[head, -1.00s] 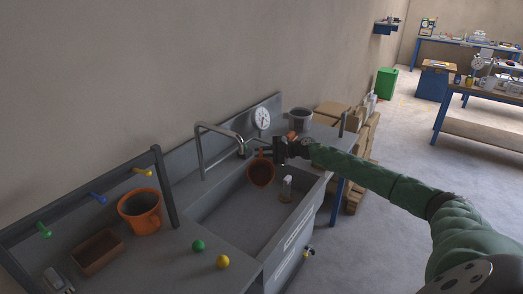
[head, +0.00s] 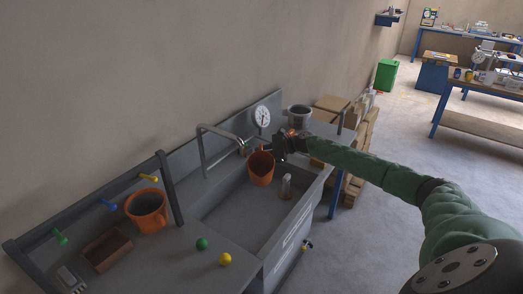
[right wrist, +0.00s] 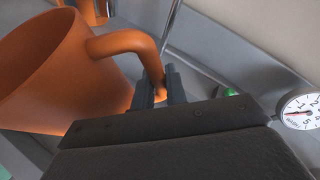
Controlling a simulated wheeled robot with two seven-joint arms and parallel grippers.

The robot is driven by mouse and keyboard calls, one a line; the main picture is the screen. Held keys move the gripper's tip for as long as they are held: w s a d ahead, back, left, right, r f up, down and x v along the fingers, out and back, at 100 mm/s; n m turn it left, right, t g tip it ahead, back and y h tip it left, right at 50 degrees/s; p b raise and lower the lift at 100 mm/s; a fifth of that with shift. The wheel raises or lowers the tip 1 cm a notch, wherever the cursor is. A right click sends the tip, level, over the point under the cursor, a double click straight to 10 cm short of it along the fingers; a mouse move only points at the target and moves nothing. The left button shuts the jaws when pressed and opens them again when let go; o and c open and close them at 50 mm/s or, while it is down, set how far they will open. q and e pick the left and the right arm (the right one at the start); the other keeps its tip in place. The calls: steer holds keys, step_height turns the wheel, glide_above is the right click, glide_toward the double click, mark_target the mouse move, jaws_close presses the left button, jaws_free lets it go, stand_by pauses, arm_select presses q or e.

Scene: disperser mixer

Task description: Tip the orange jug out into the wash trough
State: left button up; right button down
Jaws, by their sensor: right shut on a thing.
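The orange jug (head: 262,171) hangs over the wash trough (head: 222,215), held by my right gripper (head: 276,151). Its mouth faces up, with a slight lean I cannot judge exactly, and part of its dark inside shows. In the right wrist view the jug (right wrist: 50,75) fills the left side, and the fingers of my right gripper (right wrist: 160,88) are shut on its handle. I cannot tell whether anything is left inside. A small clear bottle (head: 286,187) stands in the trough, right of the jug. My left gripper is not in view.
A tap (head: 203,150) arches over the trough near the jug. A second orange vessel (head: 147,209), a brown tray (head: 107,252), a green ball (head: 202,244) and a yellow ball (head: 225,259) are on the left counter. A grey pot (head: 299,118) and a gauge (head: 262,116) are behind.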

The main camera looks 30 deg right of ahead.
steer(key=m+g, duration=0.1)
steer(key=r+m+g+y, duration=0.1)
steer(key=m, duration=0.1)
steer(key=shift+r+m, duration=0.1)
steer(key=shift+m, duration=0.2)
stand_by(0.6)
